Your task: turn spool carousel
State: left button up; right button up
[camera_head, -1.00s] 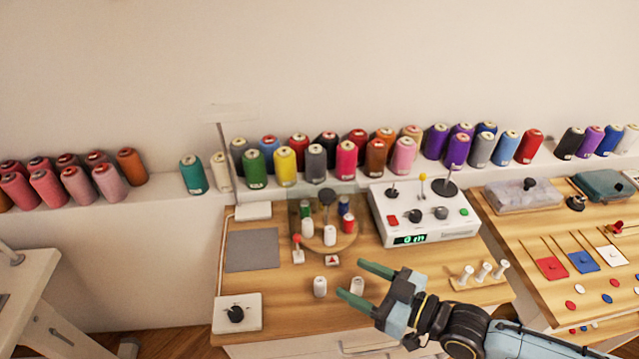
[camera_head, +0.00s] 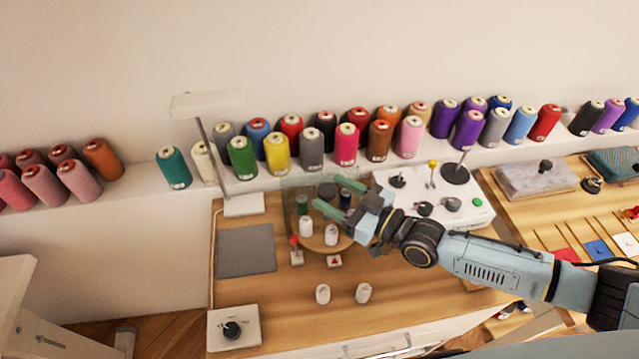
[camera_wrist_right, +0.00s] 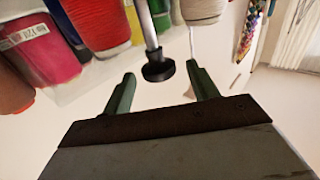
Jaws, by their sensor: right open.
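The spool carousel (camera_head: 318,246) is a round wooden disc on the bench, with white and coloured spools on it. A black knob (camera_head: 327,190) on a stem rises at its middle. A clear panel stands around its back. My right gripper (camera_head: 331,198) reaches in from the right over the carousel, its green fingers open close to the knob. In the right wrist view, a black knob (camera_wrist_right: 158,68) on a metal stem shows between the open fingers (camera_wrist_right: 161,82); no contact is visible. My arm hides part of the carousel's right side. My left gripper is out of view.
A white control box (camera_head: 470,205) stands right of the carousel. A lamp (camera_head: 244,205), grey mat (camera_head: 247,250) and dial box (camera_head: 234,328) are left. Two white spools (camera_head: 323,293) stand in front. Thread cones line the shelf (camera_head: 140,190) behind.

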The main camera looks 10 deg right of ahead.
aim_at(320, 186)
jog(key=x, duration=0.3)
jog(key=shift+w+a, duration=0.2)
jog(key=shift+w, duration=0.05)
jog(key=shift+w+a, duration=0.1)
jog(key=shift+w, duration=0.05)
jog(key=shift+c, duration=0.5)
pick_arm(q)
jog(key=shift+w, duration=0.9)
pick_arm(e)
grip_shut()
